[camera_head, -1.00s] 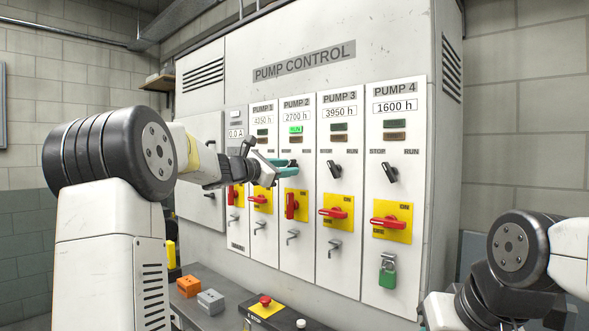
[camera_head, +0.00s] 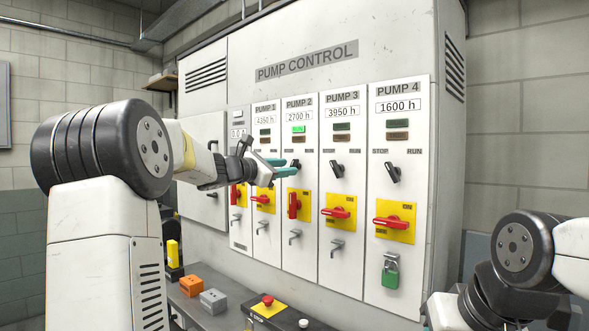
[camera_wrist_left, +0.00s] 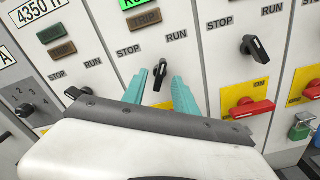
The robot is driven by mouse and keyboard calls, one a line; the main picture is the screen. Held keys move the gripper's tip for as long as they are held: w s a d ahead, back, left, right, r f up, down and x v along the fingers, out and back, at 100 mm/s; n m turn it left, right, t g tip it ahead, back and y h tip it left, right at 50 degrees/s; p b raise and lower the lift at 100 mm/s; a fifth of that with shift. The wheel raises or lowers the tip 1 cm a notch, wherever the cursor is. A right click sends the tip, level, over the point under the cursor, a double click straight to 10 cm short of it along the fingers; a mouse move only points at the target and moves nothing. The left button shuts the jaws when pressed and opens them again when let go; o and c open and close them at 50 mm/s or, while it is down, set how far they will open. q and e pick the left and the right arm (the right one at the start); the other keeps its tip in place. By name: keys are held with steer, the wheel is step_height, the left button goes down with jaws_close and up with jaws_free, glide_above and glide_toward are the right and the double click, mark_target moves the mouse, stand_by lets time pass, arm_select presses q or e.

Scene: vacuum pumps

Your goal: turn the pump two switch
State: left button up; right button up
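The pump two switch is a black rotary knob (camera_wrist_left: 160,74) between STOP and RUN in the left wrist view. In the head view it is a small dark knob (camera_head: 295,164) at the fingertips, partly covered. My left gripper (camera_head: 281,170) has teal fingers reaching to the pump two panel. In the left wrist view its fingers (camera_wrist_left: 161,82) are apart, one on each side of the knob, with small gaps showing; contact is not visible. The RUN lamp (camera_head: 298,129) of pump two glows green. My right arm is at the lower right, its gripper out of clear view.
Neighbouring pump three knob (camera_head: 338,170) and pump four knob (camera_head: 392,172) are to the right. Red handles on yellow plates, such as pump two's (camera_head: 292,205), stick out below the knobs. A shelf with an emergency stop button (camera_head: 267,301) is below.

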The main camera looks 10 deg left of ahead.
arm_select(q)
steer(key=shift+v, duration=3)
steer(key=s+d+f+m+g+y, duration=0.1)
steer(key=s+d+f+m+g, duration=0.1)
steer(key=s+d+f+m, duration=0.3)
steer(key=s+d+f+m+g, duration=0.2)
steer(key=s+f+m+g, duration=0.1)
steer(key=s, duration=0.5)
steer(key=s+d+f+m+g+y, duration=0.1)
steer(key=s+d+f+m+g, duration=0.1)
steer(key=s+d+f+m, duration=0.3)
steer(key=s+a+f+m+g+y, duration=0.1)
steer(key=s+a+f+m+y, duration=0.2)
steer(key=s+f+m, duration=0.2)
steer(key=s+a+f+m+y, duration=0.2)
steer(key=s+a+f+m, duration=0.2)
steer(key=s, duration=0.8)
step_height(320, 180, down, 3)
steer(key=shift+r+m+g+y, duration=0.1)
steer(key=shift+m+g+y, duration=0.3)
steer(key=shift+m, duration=0.6)
